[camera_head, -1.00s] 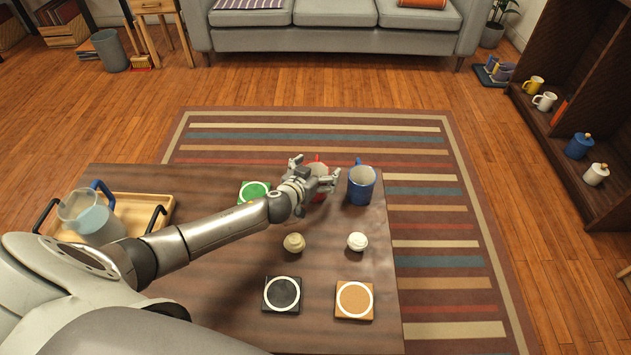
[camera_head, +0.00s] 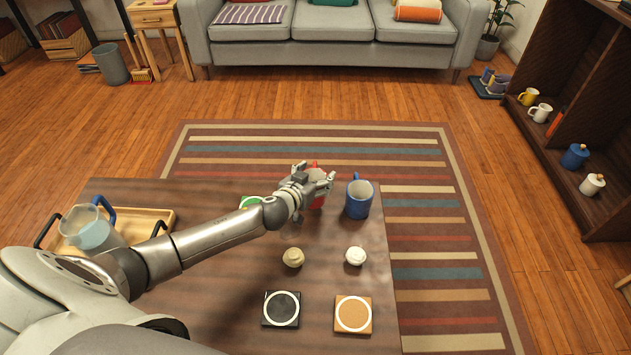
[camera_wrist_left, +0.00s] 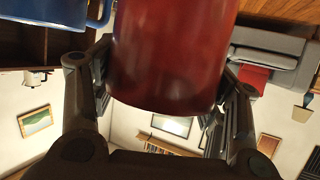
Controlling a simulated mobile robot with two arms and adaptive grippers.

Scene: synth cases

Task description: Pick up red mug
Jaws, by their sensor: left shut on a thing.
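The red mug (camera_head: 317,201) is at the far side of the low table, mostly hidden behind my left gripper (camera_head: 318,184) in the head view. In the left wrist view the red mug (camera_wrist_left: 172,60) fills the upper middle, between the two fingers of my left gripper (camera_wrist_left: 168,95). The left gripper is shut on it. I cannot tell whether the mug's base touches the table. My right gripper is not in view.
A blue mug (camera_head: 358,200) stands just right of the red mug. A green coaster (camera_head: 251,202) lies left, partly hidden by my arm. Two cupcake-like items (camera_head: 293,257), a black coaster (camera_head: 281,309) and an orange coaster (camera_head: 353,314) lie nearer. A wooden tray (camera_head: 150,216) holds a pitcher (camera_head: 88,230).

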